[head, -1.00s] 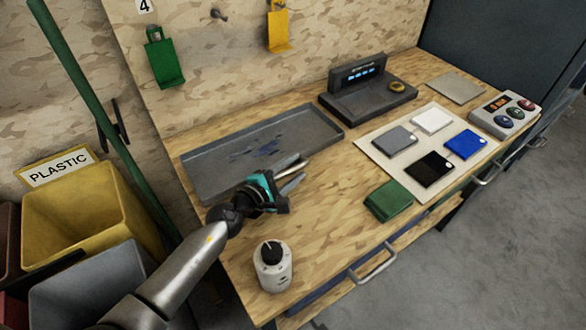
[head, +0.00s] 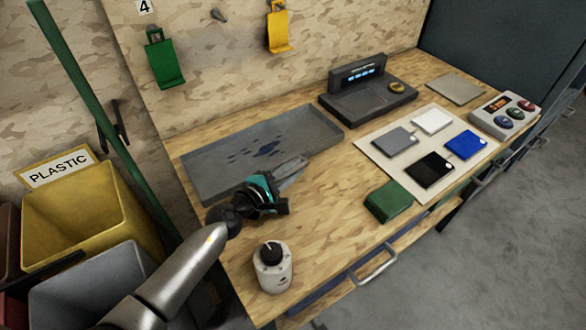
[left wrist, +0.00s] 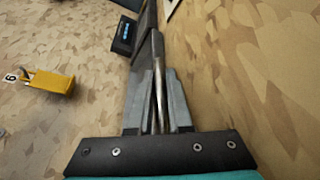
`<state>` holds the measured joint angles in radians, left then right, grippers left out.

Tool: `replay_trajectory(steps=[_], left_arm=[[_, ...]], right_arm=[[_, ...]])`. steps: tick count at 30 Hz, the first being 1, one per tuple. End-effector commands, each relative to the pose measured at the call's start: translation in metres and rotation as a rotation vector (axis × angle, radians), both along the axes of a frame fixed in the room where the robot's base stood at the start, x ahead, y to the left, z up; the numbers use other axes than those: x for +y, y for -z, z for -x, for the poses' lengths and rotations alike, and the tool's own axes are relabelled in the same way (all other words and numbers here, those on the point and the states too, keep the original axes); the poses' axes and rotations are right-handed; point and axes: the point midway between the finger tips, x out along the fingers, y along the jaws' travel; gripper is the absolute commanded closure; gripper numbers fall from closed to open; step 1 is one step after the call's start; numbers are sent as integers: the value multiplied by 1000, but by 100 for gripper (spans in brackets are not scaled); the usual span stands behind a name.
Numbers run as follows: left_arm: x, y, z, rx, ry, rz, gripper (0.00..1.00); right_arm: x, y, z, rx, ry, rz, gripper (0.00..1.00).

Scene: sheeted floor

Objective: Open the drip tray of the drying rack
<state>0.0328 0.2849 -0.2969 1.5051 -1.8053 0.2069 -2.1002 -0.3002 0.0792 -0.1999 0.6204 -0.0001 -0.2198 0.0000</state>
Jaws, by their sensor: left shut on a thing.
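A shallow grey tray (head: 215,165) with dark blue wet-looking spots lies on the wooden bench, at its back left. I take it for the drip tray; no drying rack can be made out. My left gripper (head: 299,164) is at the tray's front wall, toward its right end, with its fingers together on the rim. In the left wrist view, the fingers (left wrist: 158,85) have a thin strip between them, in line with the tray wall (left wrist: 150,47). My right gripper is not in view.
A white dial-topped device (head: 272,268) stands near the front left edge. A green block (head: 389,201), a board with coloured squares (head: 375,143) and a dark console (head: 365,97) are to the right. Bins (head: 75,215) stand left. Bare bench lies before the tray.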

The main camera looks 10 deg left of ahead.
Motion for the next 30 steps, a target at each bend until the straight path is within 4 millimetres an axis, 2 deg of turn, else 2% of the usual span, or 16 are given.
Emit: replay_trajectory(steps=[25,30], left_arm=[[0,0,1,1,0,-1,100],[-11,-1,12,4,1,-1,100]], right_arm=[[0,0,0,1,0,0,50],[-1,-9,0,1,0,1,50]])
